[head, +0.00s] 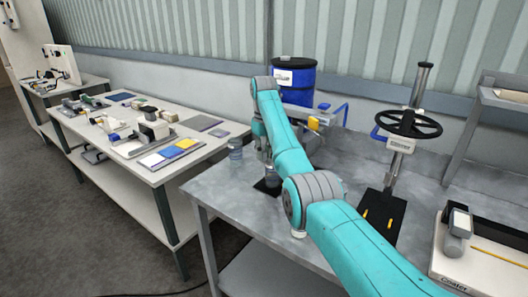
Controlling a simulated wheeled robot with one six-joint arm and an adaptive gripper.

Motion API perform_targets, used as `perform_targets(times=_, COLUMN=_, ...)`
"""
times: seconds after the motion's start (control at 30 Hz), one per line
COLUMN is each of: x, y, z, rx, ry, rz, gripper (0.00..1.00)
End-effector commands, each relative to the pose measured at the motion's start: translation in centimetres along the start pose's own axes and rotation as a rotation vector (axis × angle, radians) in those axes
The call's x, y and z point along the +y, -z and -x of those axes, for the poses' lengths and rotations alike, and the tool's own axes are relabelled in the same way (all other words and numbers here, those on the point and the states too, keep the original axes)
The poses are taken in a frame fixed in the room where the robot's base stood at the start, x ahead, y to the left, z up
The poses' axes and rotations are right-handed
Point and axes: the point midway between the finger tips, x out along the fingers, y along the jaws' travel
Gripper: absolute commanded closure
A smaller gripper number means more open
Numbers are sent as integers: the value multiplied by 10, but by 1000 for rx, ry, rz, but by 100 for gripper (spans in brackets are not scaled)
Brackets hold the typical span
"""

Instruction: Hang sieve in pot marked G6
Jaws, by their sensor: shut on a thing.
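My gripper (268,172) is small in the head view, pointing down at the left end of the grey metal bench (225,190). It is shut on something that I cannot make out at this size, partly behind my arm. Just left of it stands a small grey-blue cylindrical vessel (235,149) near the bench's back left edge. A dark patch or flat base (266,188) lies below the gripper. No G6 mark is readable, and I cannot identify the sieve or the pot for certain.
A blue drum (295,82) stands behind the bench. A black handwheel on a post (407,124) and a boxed device (458,235) stand to the right. A white table (180,187) with several items is at left, across a gap. The bench's front left is clear.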

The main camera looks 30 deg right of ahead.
Motion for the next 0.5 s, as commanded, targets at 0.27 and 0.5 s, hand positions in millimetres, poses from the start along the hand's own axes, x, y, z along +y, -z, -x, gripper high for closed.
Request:
perform_targets(times=0.27, x=0, y=0, z=0, rx=0, ry=0, rz=0, gripper=70)
perform_targets(times=0.5, x=0, y=0, z=0, rx=0, ry=0, rz=0, gripper=48)
